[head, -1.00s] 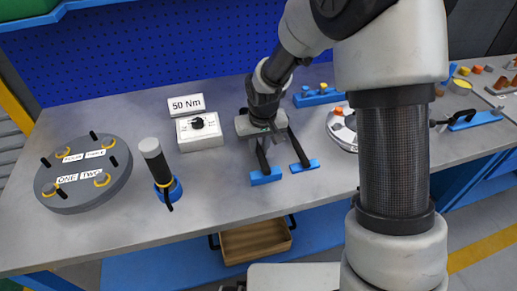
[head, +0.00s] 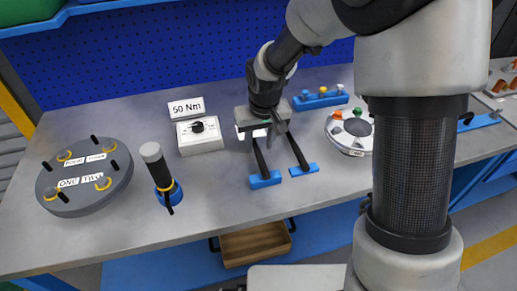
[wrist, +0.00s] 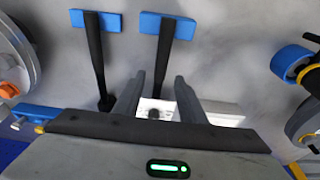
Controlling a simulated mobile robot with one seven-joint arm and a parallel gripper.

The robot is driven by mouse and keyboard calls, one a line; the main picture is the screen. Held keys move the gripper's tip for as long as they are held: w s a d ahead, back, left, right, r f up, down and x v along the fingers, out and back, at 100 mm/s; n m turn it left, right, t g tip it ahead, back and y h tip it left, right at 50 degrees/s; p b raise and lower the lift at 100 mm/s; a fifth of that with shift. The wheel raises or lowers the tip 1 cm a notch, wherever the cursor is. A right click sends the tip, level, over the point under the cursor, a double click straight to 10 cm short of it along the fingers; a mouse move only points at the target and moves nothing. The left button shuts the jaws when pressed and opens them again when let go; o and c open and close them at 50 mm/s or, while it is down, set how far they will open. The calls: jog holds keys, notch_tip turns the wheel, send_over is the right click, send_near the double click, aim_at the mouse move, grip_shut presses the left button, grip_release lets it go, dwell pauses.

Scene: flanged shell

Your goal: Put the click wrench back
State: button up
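Two long black wrench-like tools lie side by side on the bench, each with one end at a blue block. The left one (head: 261,158) and the right one (head: 297,150) look much alike; I cannot tell which is the click wrench. My gripper (head: 262,140) is over their far ends. In the wrist view my gripper (wrist: 159,84) has its fingers apart. One black bar (wrist: 163,65) runs to between the fingertips; I cannot tell whether it is touched. The other bar (wrist: 97,60) lies outside the fingers. A white piece (wrist: 150,107) shows beyond the fingers.
A white dial box (head: 200,144) with a 50 Nm sign (head: 186,106) stands left of my gripper. A dark-handled tool (head: 158,168) stands upright in a blue ring. A grey disc (head: 90,190) is far left, a silver flanged disc (head: 342,142) right.

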jog(key=s+d+r+m+t, duration=0.1)
jog(key=s+d+r, duration=0.35)
jog(key=r, duration=0.45)
jog(key=s+d+r+t, duration=0.1)
jog(key=s+d+r, duration=0.35)
jog(key=r, duration=0.35)
jog(key=s+d+r+m, duration=0.1)
jog(key=s+d+r, duration=0.1)
jog(key=s, duration=0.4)
jog(key=s+d+r+m+t, duration=0.1)
jog(key=s+d+r, duration=0.1)
jog(key=s, duration=0.5)
jog(key=shift+d+h+p, duration=0.3)
jog(key=shift+d+p, duration=0.1)
jog(key=shift+d, duration=0.15)
